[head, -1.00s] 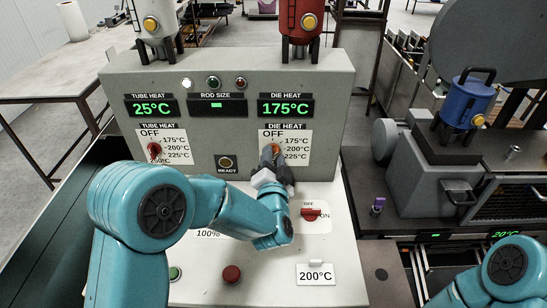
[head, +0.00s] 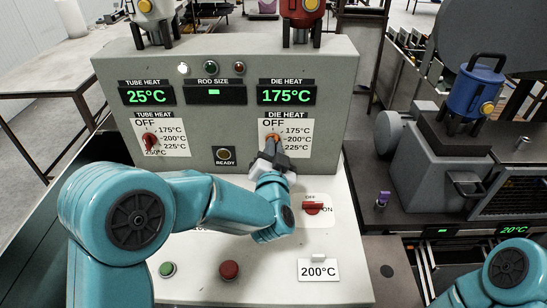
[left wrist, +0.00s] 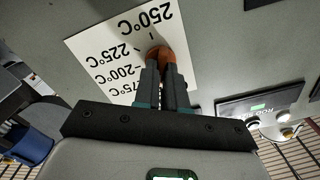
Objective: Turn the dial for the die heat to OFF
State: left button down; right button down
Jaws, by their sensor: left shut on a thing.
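The die heat dial is an orange knob (head: 272,137) on a white plate marked OFF, 175, 200 and 225°C, on the front of the grey control box. Its display (head: 286,96) reads 175°C. My left gripper (head: 268,150) reaches up from below and is shut on the knob. In the left wrist view, the picture is upside down, and the orange knob (left wrist: 160,54) sits between the fingertips of my left gripper (left wrist: 162,68). The fingers cover much of the dial, so I cannot tell which mark it points to. My right gripper is out of view.
The tube heat dial (head: 150,139) is red, left on the same box, under a 25°C display. Below are a red ON/OFF switch (head: 313,206), a red button (head: 229,270), a green button (head: 167,269) and a 200°C card (head: 318,270). A blue canister (head: 472,98) stands right.

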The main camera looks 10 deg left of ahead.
pick_arm(q)
jog(key=shift+n+b, duration=3)
jog(key=shift+b, duration=0.1)
jog(key=c, duration=1.2)
grip_release()
jog(key=shift+s, duration=0.1)
jog(key=s+d+b, duration=0.1)
jog(key=s+d, duration=0.2)
jog(key=s, duration=1.3)
